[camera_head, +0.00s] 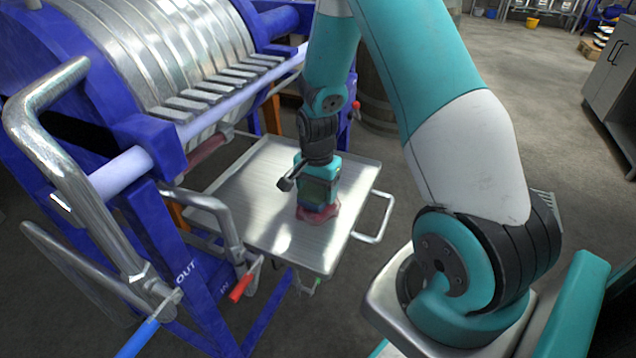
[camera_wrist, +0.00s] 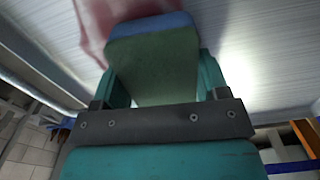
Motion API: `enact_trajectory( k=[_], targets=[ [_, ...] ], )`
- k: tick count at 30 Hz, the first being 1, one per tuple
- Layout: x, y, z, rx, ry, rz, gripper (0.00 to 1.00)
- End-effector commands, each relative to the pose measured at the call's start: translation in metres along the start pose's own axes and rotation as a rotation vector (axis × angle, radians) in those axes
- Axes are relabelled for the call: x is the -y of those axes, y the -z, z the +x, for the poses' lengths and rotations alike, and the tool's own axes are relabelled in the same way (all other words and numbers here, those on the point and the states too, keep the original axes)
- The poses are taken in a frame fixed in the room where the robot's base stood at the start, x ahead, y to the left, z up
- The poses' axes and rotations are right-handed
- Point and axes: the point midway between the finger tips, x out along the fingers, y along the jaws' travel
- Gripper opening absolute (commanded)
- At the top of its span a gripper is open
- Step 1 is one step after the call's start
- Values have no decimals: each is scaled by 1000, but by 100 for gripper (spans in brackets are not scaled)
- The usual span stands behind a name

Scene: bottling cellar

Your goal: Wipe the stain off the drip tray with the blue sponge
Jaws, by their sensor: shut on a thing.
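The drip tray (camera_head: 262,180) is a bare metal tray with a raised rim and a loop handle, in the middle of the head view. A red-pink stain (camera_head: 322,214) lies on its right part; it also shows at the top left of the wrist view (camera_wrist: 92,28). My gripper (camera_head: 318,196) points down over the stain. In the wrist view my gripper (camera_wrist: 160,70) is shut on the sponge (camera_wrist: 153,62), which has a green body and a blue end. The blue end is at the stain and hides part of it. I cannot tell whether it touches the tray.
A blue-framed press (camera_head: 130,150) with a ribbed metal drum stands left of the tray. Its bent metal pipes (camera_head: 215,212) and a red-handled valve (camera_head: 243,283) are close to the tray's left side. A barrel (camera_head: 376,95) stands behind. Open floor lies right of the tray.

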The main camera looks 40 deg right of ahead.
Motion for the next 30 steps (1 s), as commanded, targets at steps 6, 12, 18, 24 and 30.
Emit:
enact_trajectory(
  k=[6,12,18,24,30],
  targets=[
    [1,12,-1,0,-1,-13,49],
    [3,16,-22,-2,3,-19,49],
    [1,17,-40,0,0,-16,49],
    [1,17,-58,0,0,-17,49],
    [2,15,-75,0,0,-19,49]
  ],
)
